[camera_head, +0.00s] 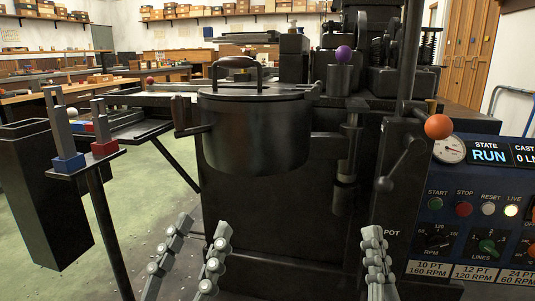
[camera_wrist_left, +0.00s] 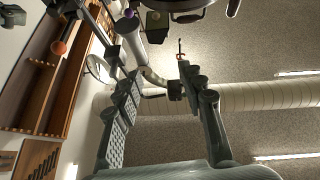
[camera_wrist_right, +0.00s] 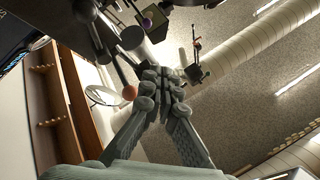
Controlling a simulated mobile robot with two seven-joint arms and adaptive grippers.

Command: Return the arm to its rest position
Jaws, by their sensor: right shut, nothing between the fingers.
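My left gripper (camera_head: 200,243) is low in the head view, in front of the black caster and below its round pot (camera_head: 253,132). Its two fingers stand apart with nothing between them. The left wrist view shows the fingers (camera_wrist_left: 158,85) spread and empty. My right gripper (camera_head: 374,245) is lower right of the pot, left of the control panel. In the right wrist view its fingertips (camera_wrist_right: 163,85) meet, with nothing held. Both grippers look clear of the machine.
The blue control panel (camera_head: 470,225) reads RUN, with buttons and dials at the right. An orange ball knob (camera_head: 438,127) sticks out above it. At the left, a small stand holds a blue block (camera_head: 68,162) and a red block (camera_head: 104,148).

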